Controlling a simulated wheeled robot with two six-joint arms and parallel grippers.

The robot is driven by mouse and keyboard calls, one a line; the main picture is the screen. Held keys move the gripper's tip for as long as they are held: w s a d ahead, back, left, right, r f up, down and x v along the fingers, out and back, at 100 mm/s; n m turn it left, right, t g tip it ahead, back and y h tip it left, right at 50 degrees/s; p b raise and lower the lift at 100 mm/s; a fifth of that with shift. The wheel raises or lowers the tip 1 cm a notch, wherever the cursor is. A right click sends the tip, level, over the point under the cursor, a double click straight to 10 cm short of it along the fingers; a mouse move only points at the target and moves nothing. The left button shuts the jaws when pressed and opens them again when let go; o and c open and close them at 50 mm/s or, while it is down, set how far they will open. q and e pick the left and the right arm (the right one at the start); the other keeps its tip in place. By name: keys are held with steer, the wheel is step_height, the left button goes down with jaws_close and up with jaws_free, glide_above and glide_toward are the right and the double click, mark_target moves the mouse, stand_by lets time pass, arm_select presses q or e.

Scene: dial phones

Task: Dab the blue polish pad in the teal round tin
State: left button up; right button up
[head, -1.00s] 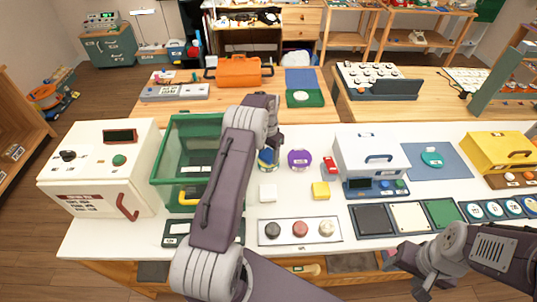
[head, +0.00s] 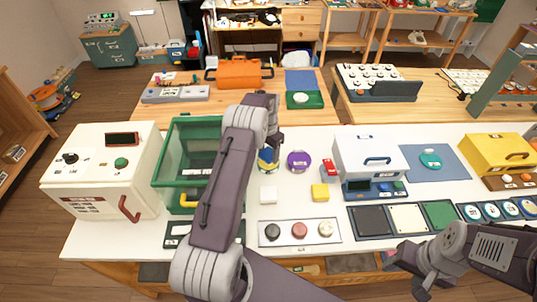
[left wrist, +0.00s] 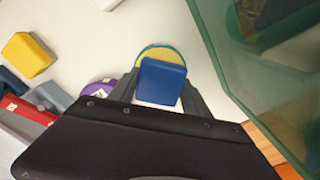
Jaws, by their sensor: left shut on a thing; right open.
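The blue polish pad (left wrist: 163,82) is a small blue block between the fingers of my left gripper (left wrist: 162,94), which is shut on it. The teal round tin (left wrist: 153,52) has a teal rim and yellow contents, and the pad covers part of it in the left wrist view. In the head view the tin (head: 264,166) stands on the white table below my left gripper (head: 271,142), partly hidden by the pad. I cannot tell whether pad and contents touch. My right gripper (head: 404,270) is open and empty at the table's front right.
A green bin (head: 168,160) stands close left of the tin. A purple round tin (head: 299,160) is close right, with a red item (head: 329,169) beyond it. A white block (head: 268,194) and a yellow block (head: 320,192) lie in front.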

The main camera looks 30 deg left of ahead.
mark_target(268, 153)
arm_select(q)
step_height(268, 153, up, 5)
steer(key=p, duration=0.3)
steer(key=shift+r+p, duration=0.2)
steer(key=shift+p, duration=0.1)
stand_by(0.3)
